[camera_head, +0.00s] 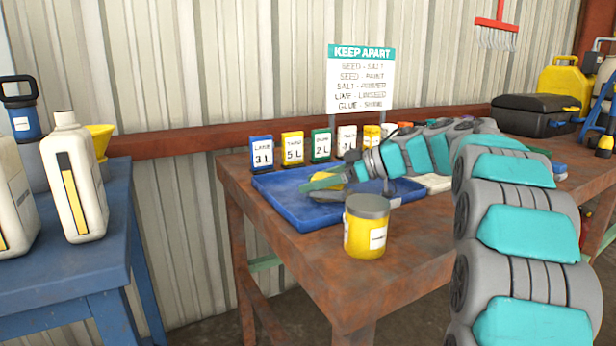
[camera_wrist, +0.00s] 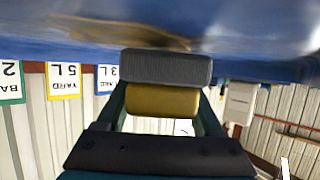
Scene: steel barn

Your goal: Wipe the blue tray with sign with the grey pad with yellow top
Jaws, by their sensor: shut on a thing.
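The blue tray (camera_head: 283,204) lies on the rusty brown table, with a white "KEEP APART" sign (camera_head: 361,80) standing behind it. My gripper (camera_head: 328,182) is over the tray and shut on the grey pad with yellow top. In the wrist view, which is upside down, the grey pad (camera_wrist: 166,67) and its yellow top (camera_wrist: 162,101) sit between my fingers. The blue tray surface (camera_wrist: 50,38) fills the top of that view, with a brown smear (camera_wrist: 125,36) by the pad. The pad is at or very close to the tray; contact is unclear.
A yellow tin with a grey lid (camera_head: 367,226) stands close in front of the tray. Several labelled containers, including a blue one (camera_head: 262,154), line its back edge. A white cloth-like item (camera_head: 435,183) lies to the right. A black case (camera_head: 536,115) stands farther right.

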